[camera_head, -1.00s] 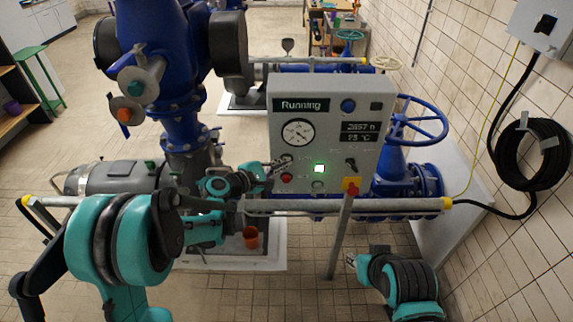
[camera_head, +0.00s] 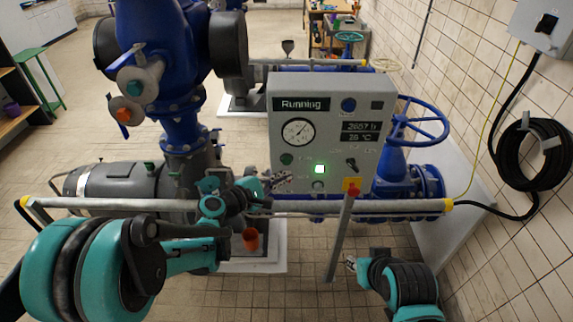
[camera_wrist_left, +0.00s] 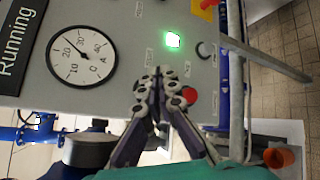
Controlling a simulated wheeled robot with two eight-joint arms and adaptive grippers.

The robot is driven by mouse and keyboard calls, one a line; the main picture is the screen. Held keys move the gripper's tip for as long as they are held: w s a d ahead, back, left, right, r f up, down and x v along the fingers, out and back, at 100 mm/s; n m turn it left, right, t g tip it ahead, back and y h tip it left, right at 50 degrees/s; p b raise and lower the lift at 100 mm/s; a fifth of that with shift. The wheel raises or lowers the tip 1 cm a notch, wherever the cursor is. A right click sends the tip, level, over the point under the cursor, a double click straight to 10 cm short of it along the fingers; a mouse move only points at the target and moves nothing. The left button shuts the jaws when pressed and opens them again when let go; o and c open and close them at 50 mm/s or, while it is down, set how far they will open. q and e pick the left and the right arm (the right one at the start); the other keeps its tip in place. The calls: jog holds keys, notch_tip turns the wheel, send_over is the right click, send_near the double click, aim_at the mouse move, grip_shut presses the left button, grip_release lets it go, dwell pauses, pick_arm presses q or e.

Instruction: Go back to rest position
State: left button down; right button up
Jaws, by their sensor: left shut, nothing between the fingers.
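My left gripper (camera_head: 283,181) is in front of the lower left part of the grey control panel (camera_head: 331,104). It is shut and empty. In the left wrist view the left gripper (camera_wrist_left: 160,74) has its fingertips together, beside the red button (camera_wrist_left: 189,96) and below the lit green button (camera_wrist_left: 172,39). In the head view the green button (camera_head: 319,169) is lit, and the panel display reads "Running". My right gripper (camera_head: 351,263) is low at the bottom right, in front of the floor and far from the panel. It is too small to tell its jaws.
A horizontal grey rail (camera_head: 400,206) with yellow ends runs in front of the panel. A slanted post (camera_head: 341,240) stands below it. An orange cup (camera_head: 251,239) is on the pale base. The blue handwheel (camera_head: 419,120) is right of the panel. The floor in front is clear.

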pick_arm(q)
jog(key=shift+f, duration=0.1)
dwell(0.7)
jog(key=s+a+f+m+g+y+b, duration=0.1)
jog(key=s+a+f+m+y+b, duration=0.2)
jog(key=s+a+f+m+b, duration=0.2)
jog(key=s+a+f+m+g+y+b, duration=0.1)
jog(key=s+a+f+m+y+b, duration=0.3)
jog(key=s+f, duration=0.4)
jog(key=s+a+f+m+g+y+b, duration=0.2)
jog(key=s+a+f+m+b, duration=0.4)
jog(key=s, duration=0.6)
jog(key=a+y+b, duration=0.1)
jog(key=b, duration=0.1)
jog(key=shift+s+a+f+m+y+b, duration=0.3)
jog(key=shift+a, duration=0.1)
